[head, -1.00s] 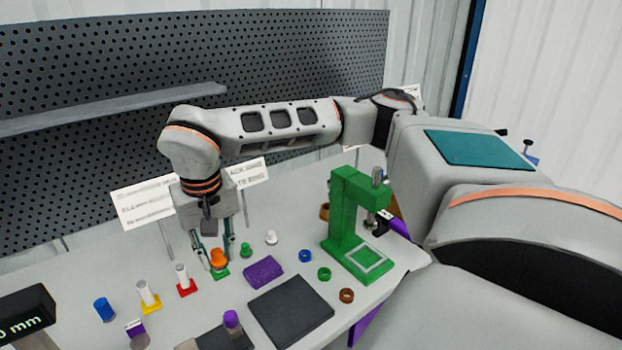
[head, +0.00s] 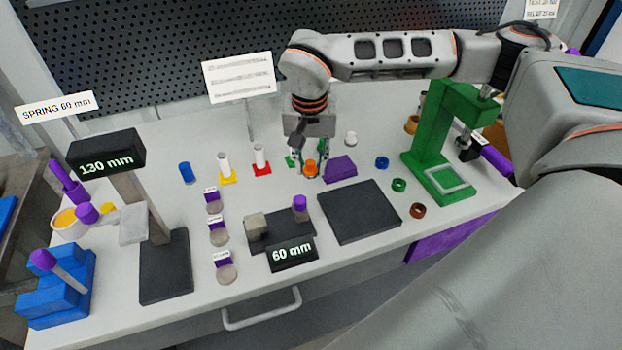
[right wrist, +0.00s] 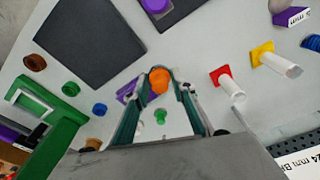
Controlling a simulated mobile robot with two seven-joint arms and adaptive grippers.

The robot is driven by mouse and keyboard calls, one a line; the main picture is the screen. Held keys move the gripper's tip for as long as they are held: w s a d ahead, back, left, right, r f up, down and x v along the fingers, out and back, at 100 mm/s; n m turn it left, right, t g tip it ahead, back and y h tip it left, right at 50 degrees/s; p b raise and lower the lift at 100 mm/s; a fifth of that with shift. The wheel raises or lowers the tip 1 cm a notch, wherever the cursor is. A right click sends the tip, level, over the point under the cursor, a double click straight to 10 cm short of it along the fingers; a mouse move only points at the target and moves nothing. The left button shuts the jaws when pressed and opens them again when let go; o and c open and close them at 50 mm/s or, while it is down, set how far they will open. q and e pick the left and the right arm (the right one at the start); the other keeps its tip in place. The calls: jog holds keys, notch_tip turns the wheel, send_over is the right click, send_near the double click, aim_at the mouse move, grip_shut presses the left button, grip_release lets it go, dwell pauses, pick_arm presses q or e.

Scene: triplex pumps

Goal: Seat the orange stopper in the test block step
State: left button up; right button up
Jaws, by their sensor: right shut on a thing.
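The orange stopper (head: 310,168) is between the fingers of my right gripper (head: 309,174) in the head view, just left of a purple block (head: 341,168). In the right wrist view, the stopper (right wrist: 159,79) sits between the two fingertips (right wrist: 160,88), which are shut on it and point down at the table. Its lower part is hidden, and I cannot tell its height above the table. My left gripper is not in view.
White posts on yellow (head: 226,177) and red (head: 262,170) bases stand left of the gripper. A green press (head: 442,150) stands right. A dark pad (head: 359,212) lies in front. A 130 mm stand (head: 165,265) and a 60 mm stand (head: 292,253) stand toward the front.

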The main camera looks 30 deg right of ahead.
aim_at(310, 191)
jog(key=shift+f, duration=2.7)
jog(key=shift+f, duration=0.2)
jog(key=o, duration=1.1)
jog(key=shift+c, duration=0.2)
